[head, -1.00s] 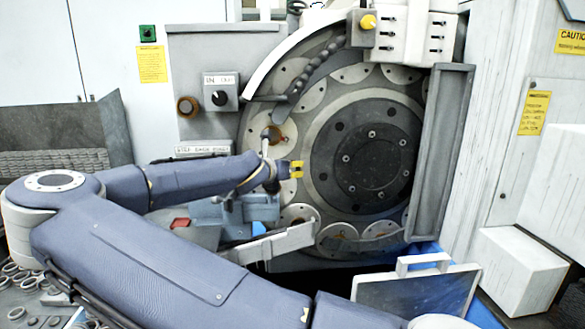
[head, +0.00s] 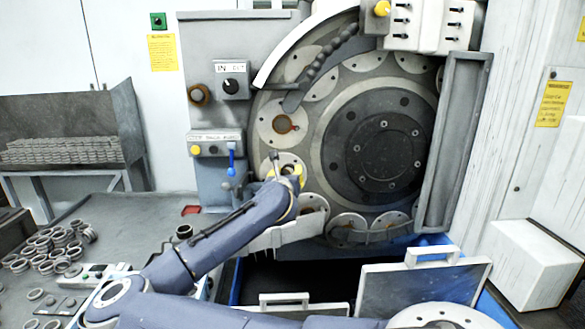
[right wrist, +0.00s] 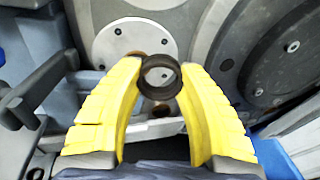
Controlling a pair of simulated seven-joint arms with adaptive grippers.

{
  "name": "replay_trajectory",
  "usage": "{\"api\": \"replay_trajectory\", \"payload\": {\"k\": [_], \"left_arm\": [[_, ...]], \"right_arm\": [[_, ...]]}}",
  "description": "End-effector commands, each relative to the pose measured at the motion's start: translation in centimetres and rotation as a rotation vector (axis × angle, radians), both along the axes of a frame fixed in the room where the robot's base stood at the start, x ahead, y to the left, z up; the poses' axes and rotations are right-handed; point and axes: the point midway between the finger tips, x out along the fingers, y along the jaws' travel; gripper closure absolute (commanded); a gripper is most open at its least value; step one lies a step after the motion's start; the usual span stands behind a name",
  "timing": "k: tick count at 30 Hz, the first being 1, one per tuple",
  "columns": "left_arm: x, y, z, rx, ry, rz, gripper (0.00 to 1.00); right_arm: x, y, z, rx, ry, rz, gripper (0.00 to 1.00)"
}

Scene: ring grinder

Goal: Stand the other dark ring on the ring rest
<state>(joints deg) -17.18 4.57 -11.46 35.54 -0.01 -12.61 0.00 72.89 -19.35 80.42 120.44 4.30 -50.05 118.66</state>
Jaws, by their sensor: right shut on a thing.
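My right gripper (head: 291,172) is in front of the lower left of the big grinder wheel. In the right wrist view its yellow fingers (right wrist: 160,92) are shut on a dark ring (right wrist: 147,89), held at the fingertips with its opening facing the camera. A pale disc of the wheel shows behind the ring. In the head view the held ring is too small or hidden to make out. A dark, round, ring-like piece (head: 183,231) stands at the table's back edge; I cannot tell whether it is on the ring rest. My left gripper is not in view.
Loose rings (head: 60,246) lie on the table (head: 130,216) at left. A small panel with a blue lever (head: 231,156) is left of the wheel. A grey guide (head: 285,236) lies below my gripper. A handled cover (head: 425,280) stands at the lower right.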

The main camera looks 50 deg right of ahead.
Motion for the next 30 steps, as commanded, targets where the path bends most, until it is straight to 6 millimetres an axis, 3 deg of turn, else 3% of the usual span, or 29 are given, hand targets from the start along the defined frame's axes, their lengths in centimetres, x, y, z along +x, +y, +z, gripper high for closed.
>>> {"api": "replay_trajectory", "payload": {"k": [7, 15, 22, 30], "left_arm": [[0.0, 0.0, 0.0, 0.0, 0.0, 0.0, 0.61], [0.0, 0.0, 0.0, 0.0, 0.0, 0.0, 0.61], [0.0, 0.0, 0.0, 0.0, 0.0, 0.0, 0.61], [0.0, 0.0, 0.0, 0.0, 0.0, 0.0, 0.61]], "right_arm": [[0.6, 0.9, -3.0, -0.044, -0.024, 0.097, 0.95], [0.9, 1.6, -5.0, -0.07, -0.049, 0.158, 0.95], [1.2, 1.6, -5.5, -0.076, -0.058, 0.174, 0.95], [2.4, 0.2, -5.5, -0.076, -0.057, 0.174, 0.95]]}}
